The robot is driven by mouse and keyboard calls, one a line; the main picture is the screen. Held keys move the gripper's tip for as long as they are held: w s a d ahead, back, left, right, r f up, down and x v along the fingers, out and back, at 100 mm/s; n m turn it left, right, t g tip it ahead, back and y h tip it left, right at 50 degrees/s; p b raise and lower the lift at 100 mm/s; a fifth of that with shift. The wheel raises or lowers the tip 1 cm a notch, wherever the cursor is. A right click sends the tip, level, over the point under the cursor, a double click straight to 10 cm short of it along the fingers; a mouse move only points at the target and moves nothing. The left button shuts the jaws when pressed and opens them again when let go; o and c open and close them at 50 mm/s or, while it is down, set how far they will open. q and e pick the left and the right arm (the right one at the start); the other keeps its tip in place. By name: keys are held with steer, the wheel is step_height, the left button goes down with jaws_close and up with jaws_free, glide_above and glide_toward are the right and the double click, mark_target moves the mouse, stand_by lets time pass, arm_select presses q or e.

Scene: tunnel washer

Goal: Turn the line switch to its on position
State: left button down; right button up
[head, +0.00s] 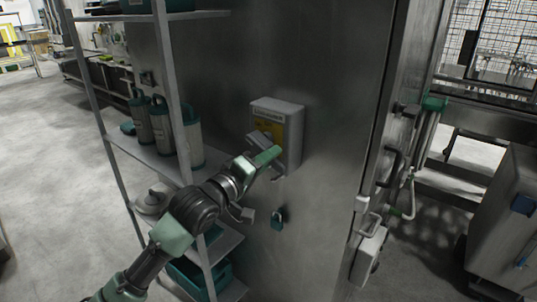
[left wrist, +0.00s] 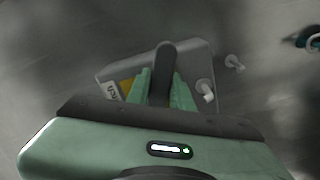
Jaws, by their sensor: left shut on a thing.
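The line switch is a small grey box (head: 290,112) with a yellow label, fixed to the metal wall in the middle of the head view. In the left wrist view its box (left wrist: 200,57) shows behind a dark handle (left wrist: 165,58). My left gripper (head: 262,158) is at the front of the box. In the left wrist view its green fingers (left wrist: 162,92) are on both sides of the handle and shut on it. The handle points up in that view. In the head view the gripper hides the handle and part of the label. My right gripper is in neither view.
A shelf rack (head: 152,152) with grey canisters (head: 161,127) stands close to the left of my arm. A teal padlock (head: 279,216) hangs on the wall below the box. A door edge with a handle (head: 391,166) is to the right. Open floor (head: 50,150) lies left.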

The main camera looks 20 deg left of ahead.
arm_select(q)
steer(key=m, duration=0.1)
steer(key=f+m, duration=0.1)
steer(key=m, duration=0.1)
steer(key=shift+w+a+p, duration=0.15)
steer(key=shift+a+p, duration=0.15)
steer(key=shift+a, duration=0.05)
steer(key=shift+w+a+f+m+p, duration=0.25)
steer(key=shift+a+m, duration=0.3)
steer(key=shift+m, duration=1.1)
steer(key=shift+w+a+f+m+p, duration=0.15)
steer(key=shift+a+f+m+p, duration=0.3)
steer(key=shift+m, duration=1.15)
steer(key=shift+w+a+f+m+p, duration=0.2)
steer(key=shift+a+m, duration=0.45)
steer(key=shift+m, duration=1)
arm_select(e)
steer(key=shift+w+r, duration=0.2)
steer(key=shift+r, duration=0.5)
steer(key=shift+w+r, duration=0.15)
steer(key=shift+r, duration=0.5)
arm_select(q)
steer(key=c, duration=1.2)
jaws_free()
steer(key=shift+r, duration=0.1)
steer(key=shift+c, duration=0.2)
